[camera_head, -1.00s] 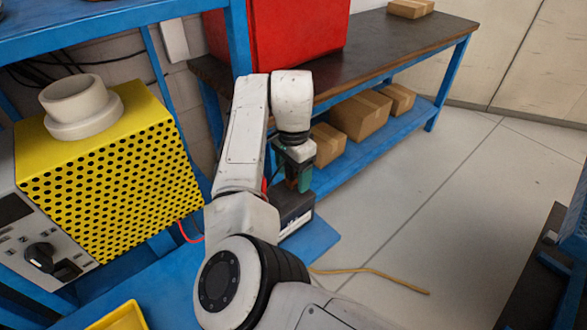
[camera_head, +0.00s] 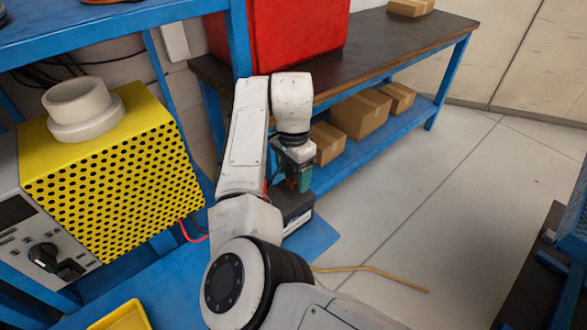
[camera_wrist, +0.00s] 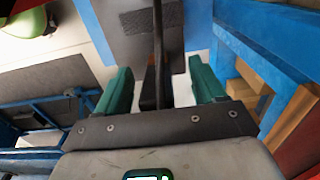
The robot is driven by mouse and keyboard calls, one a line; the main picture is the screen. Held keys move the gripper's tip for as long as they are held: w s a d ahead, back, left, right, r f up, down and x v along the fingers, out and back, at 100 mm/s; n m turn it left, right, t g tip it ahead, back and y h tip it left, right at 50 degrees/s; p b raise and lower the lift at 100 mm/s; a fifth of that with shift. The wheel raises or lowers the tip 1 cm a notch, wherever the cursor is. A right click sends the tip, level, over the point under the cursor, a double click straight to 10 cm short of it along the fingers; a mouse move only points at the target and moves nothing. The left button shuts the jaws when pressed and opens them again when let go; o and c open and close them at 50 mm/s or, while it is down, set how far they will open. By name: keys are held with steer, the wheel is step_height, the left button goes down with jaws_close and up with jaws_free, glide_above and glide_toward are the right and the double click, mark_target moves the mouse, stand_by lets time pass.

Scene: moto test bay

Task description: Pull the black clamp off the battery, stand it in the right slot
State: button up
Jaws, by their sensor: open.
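The battery (camera_head: 298,217) is a dark box with a pale band, standing on the blue surface below my gripper (camera_head: 302,182) in the head view. My gripper (camera_wrist: 163,88) shows two green fingers in the wrist view, spread apart. In the head view the clamp is hidden by my arm. I cannot make out the right slot.
A yellow perforated charger box (camera_head: 110,170) with a white round fitting (camera_head: 80,105) stands left of my arm. A red box (camera_head: 290,40) sits on the dark-topped bench (camera_head: 385,45) behind, with cardboard boxes (camera_head: 361,115) below. A yellow tray (camera_head: 122,317) is at the lower left.

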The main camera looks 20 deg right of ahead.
steer(key=shift+c, duration=0.5)
jaws_close()
steer(key=shift+r, duration=0.15)
stand_by(0.4)
steer(key=shift+r+p, duration=2.85)
steer(key=shift+p, duration=0.1)
steer(key=shift+r+p, duration=2.25)
steer(key=shift+r, duration=0.3)
steer(key=shift+f, duration=0.1)
